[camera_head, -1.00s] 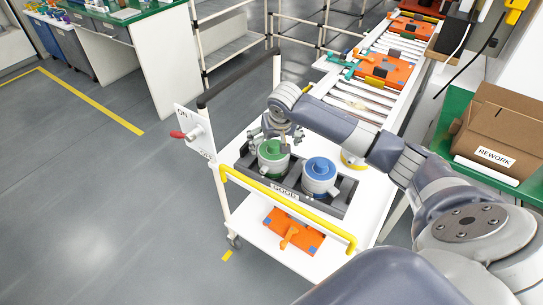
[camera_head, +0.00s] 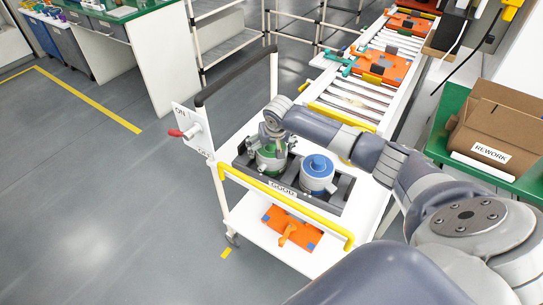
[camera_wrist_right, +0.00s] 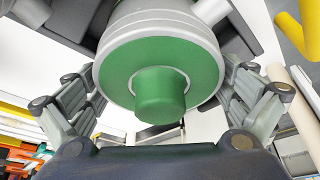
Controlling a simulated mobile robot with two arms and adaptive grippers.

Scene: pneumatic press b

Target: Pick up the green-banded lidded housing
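The green-banded lidded housing (camera_head: 266,168) stands in the left pocket of a dark tray (camera_head: 335,206) marked GOOD on the white cart. My right gripper (camera_head: 269,152) is over it from above and partly hides it. In the right wrist view the housing's green lid (camera_wrist_right: 120,70) with its central knob fills the middle. The spread fingers of my right gripper (camera_wrist_right: 162,100) stand on either side of the lid; I cannot tell whether their tips touch the housing. My left gripper is not in view.
A blue-topped housing (camera_head: 318,172) stands close to the right in the same tray. A yellow rail (camera_head: 290,205) runs along the cart's front edge. An orange fixture (camera_head: 291,228) lies on the lower shelf. A roller conveyor (camera_head: 355,95) with orange fixtures lies behind.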

